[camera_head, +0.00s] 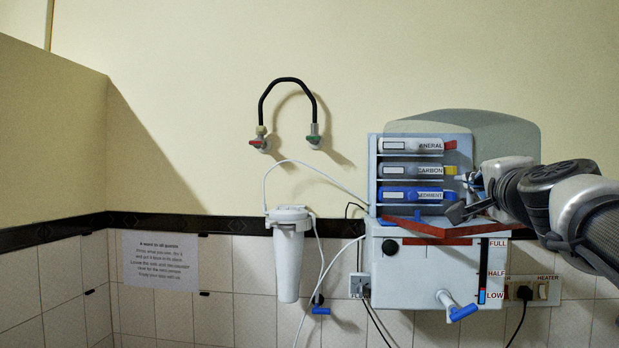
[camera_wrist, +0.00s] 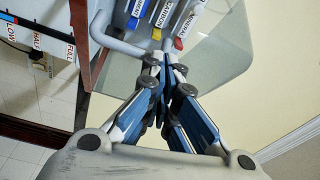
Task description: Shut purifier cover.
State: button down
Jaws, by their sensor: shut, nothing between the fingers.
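The water purifier (camera_head: 420,275) is a white box on the wall. Its upper part is open at the front, showing three stacked filter cartridges labelled mineral (camera_head: 412,146), carbon (camera_head: 410,171) and sediment (camera_head: 408,195). A grey-green rounded panel (camera_head: 505,135), which looks like the cover, stands raised behind and right of the cartridges. In the wrist view a see-through panel (camera_wrist: 222,60) lies beside and beyond my fingers. My gripper (camera_head: 462,196) is shut and empty, at the right of the cartridges above the red-edged ledge (camera_head: 440,231). Its fingertips (camera_wrist: 164,68) are close to a pale bar (camera_wrist: 120,42); contact is unclear.
A tap with a blue handle (camera_head: 460,312) sticks out below the box. A white filter canister (camera_head: 288,255) with hoses hangs to the left. A black curved pipe (camera_head: 288,83) is on the wall above. Sockets and cables sit at the lower right (camera_head: 530,290).

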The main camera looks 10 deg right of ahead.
aim_at(446, 176)
jog(key=w+a, duration=0.2)
jog(key=a+p, duration=0.1)
jog(key=a, duration=0.1)
jog(key=shift+w+a+r, duration=0.1)
jog(key=shift+w+r, duration=0.1)
jog(key=shift+w, duration=0.2)
jog(key=w+a+p, duration=0.9)
jog(key=w, duration=0.3)
jog(key=shift+w, duration=0.3)
jog(key=shift+f, duration=0.1)
